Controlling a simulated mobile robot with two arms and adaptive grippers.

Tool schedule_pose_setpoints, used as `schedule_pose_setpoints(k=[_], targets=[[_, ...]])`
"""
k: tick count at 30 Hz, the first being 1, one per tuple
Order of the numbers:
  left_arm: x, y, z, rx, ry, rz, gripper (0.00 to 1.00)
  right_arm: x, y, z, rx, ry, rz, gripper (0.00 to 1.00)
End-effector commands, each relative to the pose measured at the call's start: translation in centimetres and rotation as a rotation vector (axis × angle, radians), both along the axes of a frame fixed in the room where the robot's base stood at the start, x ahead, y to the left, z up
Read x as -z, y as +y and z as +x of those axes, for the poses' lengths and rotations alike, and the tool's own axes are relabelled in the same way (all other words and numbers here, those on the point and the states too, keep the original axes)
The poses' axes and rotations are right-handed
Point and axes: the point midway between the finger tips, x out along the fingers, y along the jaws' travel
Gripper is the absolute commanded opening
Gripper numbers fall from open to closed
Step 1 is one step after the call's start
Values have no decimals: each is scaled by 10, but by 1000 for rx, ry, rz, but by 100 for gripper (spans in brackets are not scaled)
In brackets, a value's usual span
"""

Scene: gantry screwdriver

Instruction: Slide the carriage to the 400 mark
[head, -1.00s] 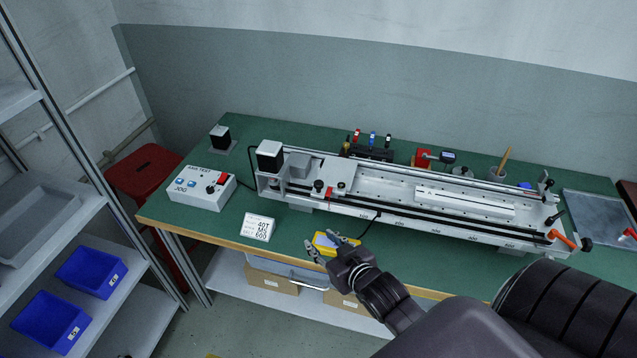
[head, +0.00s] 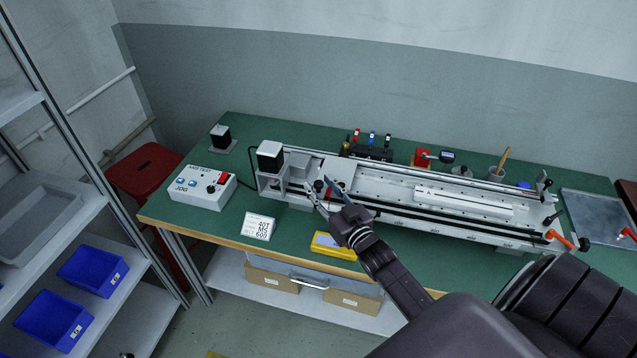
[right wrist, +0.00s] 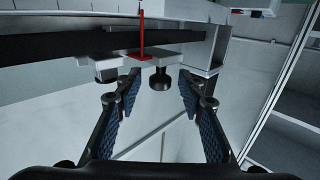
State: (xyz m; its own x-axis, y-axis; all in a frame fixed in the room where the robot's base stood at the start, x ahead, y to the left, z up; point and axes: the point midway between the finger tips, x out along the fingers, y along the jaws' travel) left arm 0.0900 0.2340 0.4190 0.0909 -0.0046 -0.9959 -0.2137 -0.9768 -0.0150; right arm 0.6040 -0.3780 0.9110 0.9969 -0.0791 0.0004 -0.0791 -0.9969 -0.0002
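The carriage (head: 300,182) sits near the left end of the long linear gantry (head: 430,191) on the green bench. In the right wrist view a red pointer (right wrist: 142,38) stands on the carriage plate, with a dark round knob (right wrist: 159,80) just right of it. My right gripper (head: 323,193) is at the carriage's front side. Its two fingers (right wrist: 158,98) are spread, with the knob in the gap between them near the tips; neither finger visibly touches it. My left gripper is not in view.
A control box (head: 202,188), a white printed card (head: 258,226) and a yellow-blue device (head: 334,245) lie on the bench left and front of the gantry. An orange-handled lever (head: 558,238) sticks out at the right end. The front rail looks clear right of my gripper.

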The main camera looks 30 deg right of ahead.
Motion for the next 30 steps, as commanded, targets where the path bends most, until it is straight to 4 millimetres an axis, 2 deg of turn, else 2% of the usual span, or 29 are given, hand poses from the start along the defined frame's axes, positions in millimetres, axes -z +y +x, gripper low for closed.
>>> schedule_pose_setpoints(k=[5, 13, 23, 30], targets=[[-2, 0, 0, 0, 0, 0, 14, 0, -1, 12, -1, 1, -1, 36], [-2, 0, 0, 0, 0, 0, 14, 0, -1, 14, -1, 1, -1, 36], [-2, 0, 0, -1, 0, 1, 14, 0, -1, 13, 0, 1, 0, 1], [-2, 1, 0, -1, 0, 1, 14, 0, -1, 13, 0, 1, 0, 0]])
